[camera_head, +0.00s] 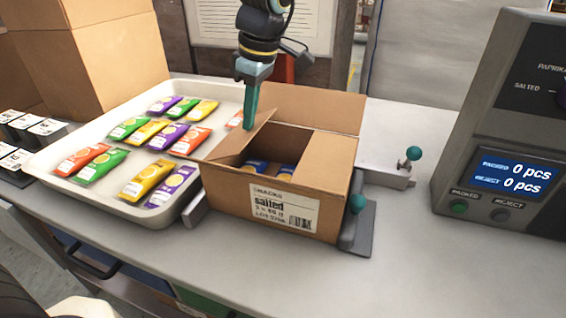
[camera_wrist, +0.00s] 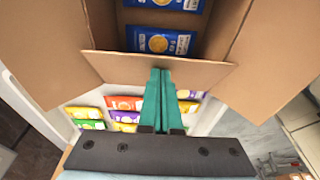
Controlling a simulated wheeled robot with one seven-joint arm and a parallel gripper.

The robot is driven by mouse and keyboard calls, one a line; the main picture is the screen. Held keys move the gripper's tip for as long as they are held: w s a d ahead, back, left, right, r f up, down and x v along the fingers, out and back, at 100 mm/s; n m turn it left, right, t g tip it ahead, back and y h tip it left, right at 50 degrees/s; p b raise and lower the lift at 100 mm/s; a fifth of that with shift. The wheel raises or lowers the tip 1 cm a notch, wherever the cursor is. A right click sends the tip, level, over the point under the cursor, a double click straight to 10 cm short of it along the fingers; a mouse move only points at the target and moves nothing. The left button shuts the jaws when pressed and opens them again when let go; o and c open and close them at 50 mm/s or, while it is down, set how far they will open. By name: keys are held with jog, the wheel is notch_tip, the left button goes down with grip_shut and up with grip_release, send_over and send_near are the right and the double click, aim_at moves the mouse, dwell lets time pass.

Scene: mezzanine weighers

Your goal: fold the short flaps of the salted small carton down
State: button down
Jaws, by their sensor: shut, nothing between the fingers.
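The small carton (camera_head: 238,196), with a "salted" label on its front, stands upright and open on the bench. Blue snack bags (camera_wrist: 150,40) lie inside. Its left short flap (camera_head: 236,145) is raised at a slant. In the wrist view the same flap (camera_wrist: 110,66) lies across the near end of the opening. The right short flap (camera_head: 328,160) appears tilted inward. The back long flap (camera_head: 310,105) stands up. My gripper (camera_head: 249,126) is shut and empty, its teal fingers pointing down at the left flap's edge. I cannot tell whether they touch it.
A white tray (camera_head: 52,164) with several coloured snack bags lies left of the carton. Metal fixtures with teal knobs (camera_head: 413,153) stand right of it. A display console (camera_head: 480,130) reads 0 pcs at right. A large brown carton (camera_head: 105,55) stands at back left.

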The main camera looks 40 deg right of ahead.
aim_at(257, 128)
jog(key=shift+f, duration=0.1)
jog(key=shift+s+d+f+b, duration=0.15)
jog(key=shift+s+f+b, duration=0.15)
jog(key=shift+f+b, duration=0.2)
jog(key=shift+s+d+f+b, duration=0.15)
jog(key=shift+s+f+b, duration=0.15)
jog(key=shift+f, duration=0.25)
jog(key=shift+f, duration=0.2)
jog(key=shift+f+b, duration=0.25)
jog(key=shift+b, duration=0.15)
notch_tip(257, 128, up, 9)
jog(key=p, duration=0.6)
jog(key=shift+r+p, duration=0.15)
jog(key=shift+p, duration=0.15)
